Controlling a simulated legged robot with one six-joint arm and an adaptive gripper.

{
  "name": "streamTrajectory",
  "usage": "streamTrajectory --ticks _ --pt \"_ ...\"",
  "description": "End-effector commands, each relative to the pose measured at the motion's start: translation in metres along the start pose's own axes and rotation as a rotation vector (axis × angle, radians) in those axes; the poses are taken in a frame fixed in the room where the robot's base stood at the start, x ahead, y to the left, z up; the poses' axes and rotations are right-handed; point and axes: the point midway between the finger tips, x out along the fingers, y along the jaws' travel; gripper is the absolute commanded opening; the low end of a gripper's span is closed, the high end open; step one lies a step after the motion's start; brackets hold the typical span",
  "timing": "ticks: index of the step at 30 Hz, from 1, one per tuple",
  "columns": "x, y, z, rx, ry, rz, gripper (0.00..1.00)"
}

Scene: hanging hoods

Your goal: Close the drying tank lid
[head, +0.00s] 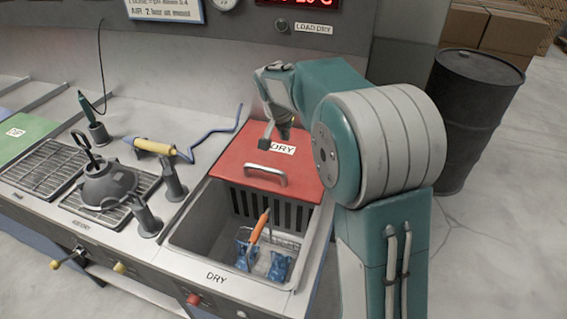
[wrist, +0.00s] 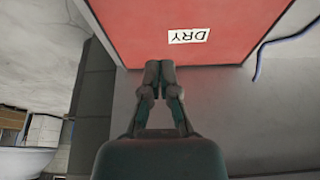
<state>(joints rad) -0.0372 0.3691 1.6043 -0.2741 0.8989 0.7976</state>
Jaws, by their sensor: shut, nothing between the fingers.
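The red drying tank lid (head: 238,155) carries a DRY label and a metal handle (head: 266,177) near its front edge. The lid covers the rear part of the DRY tank (head: 190,233); the front part is open. Inside the tank sits a basket (head: 278,241) with blue items and an orange-handled tool (head: 258,228). My gripper (head: 267,143) is over the rear part of the lid, behind the handle. In the wrist view my gripper (wrist: 159,66) is shut and empty, at the edge of the red lid (wrist: 130,25). I cannot tell whether it touches the lid.
Left of the tank are grey posts (head: 174,180), a yellow-handled tool (head: 155,147) with a blue hose, and a dark domed object (head: 108,187) on a grate. A black drum (head: 476,115) stands at right. A control panel wall rises behind the lid.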

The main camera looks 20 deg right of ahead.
Motion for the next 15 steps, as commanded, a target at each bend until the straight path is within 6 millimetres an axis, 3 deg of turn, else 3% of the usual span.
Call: streamTrajectory --ticks 7,15 --pt "0.018 -0.002 -0.002 0.008 -0.002 0.006 0.0" --pt "0.068 -0.002 -0.002 0.008 -0.003 0.006 0.0"
